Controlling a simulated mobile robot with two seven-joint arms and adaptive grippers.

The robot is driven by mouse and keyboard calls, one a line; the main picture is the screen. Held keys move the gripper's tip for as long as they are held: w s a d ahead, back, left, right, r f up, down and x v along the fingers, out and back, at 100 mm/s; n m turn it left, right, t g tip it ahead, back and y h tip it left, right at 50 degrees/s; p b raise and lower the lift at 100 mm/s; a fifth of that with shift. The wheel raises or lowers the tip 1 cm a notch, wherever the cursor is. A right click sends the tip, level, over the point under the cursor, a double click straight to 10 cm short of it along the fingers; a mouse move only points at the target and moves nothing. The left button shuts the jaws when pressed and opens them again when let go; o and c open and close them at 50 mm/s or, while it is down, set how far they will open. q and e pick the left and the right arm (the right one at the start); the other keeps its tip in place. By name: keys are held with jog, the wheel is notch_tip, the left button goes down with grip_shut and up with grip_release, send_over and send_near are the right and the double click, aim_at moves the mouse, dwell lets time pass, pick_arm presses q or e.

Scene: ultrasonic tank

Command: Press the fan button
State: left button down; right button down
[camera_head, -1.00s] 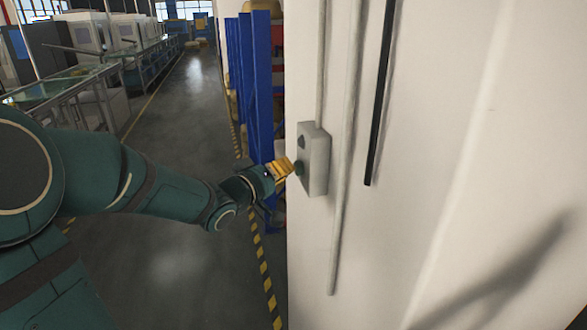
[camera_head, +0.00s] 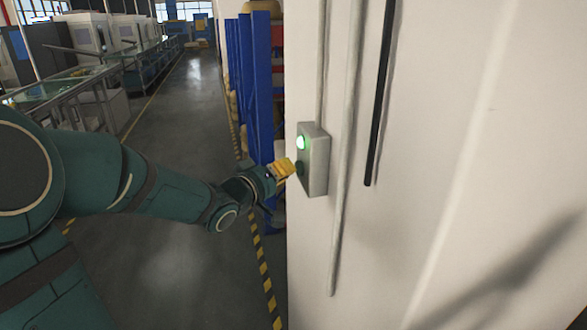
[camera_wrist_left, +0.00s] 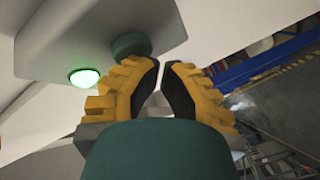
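A grey control box (camera_head: 318,165) is fixed to the white wall panel. Its upper round lamp (camera_head: 301,143) glows green. It also glows in the left wrist view (camera_wrist_left: 84,78). Below it is a dark green round button (camera_head: 300,168), which also shows in the left wrist view (camera_wrist_left: 131,44). My left gripper (camera_head: 291,166), with yellow ridged fingers, is at this button; its fingertips (camera_wrist_left: 161,62) are close together with nothing between them. I cannot tell whether they touch the button. My right gripper is not in view.
The white panel (camera_head: 450,170) carries vertical pipes and a dark bar (camera_head: 380,100) right of the box. A blue rack (camera_head: 258,85) stands behind the gripper. The grey aisle floor (camera_head: 185,100) is clear, with benches (camera_head: 95,85) along its left.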

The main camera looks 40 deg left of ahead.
pick_arm(q)
jog(key=shift+s, duration=0.1)
jog(key=s+a+p, duration=0.1)
jog(key=s+a, duration=0.1)
jog(key=s+a+p, duration=0.1)
jog(key=s, duration=0.1)
jog(key=shift+s+a, duration=0.3)
jog(key=shift+a, duration=0.1)
dwell(0.5)
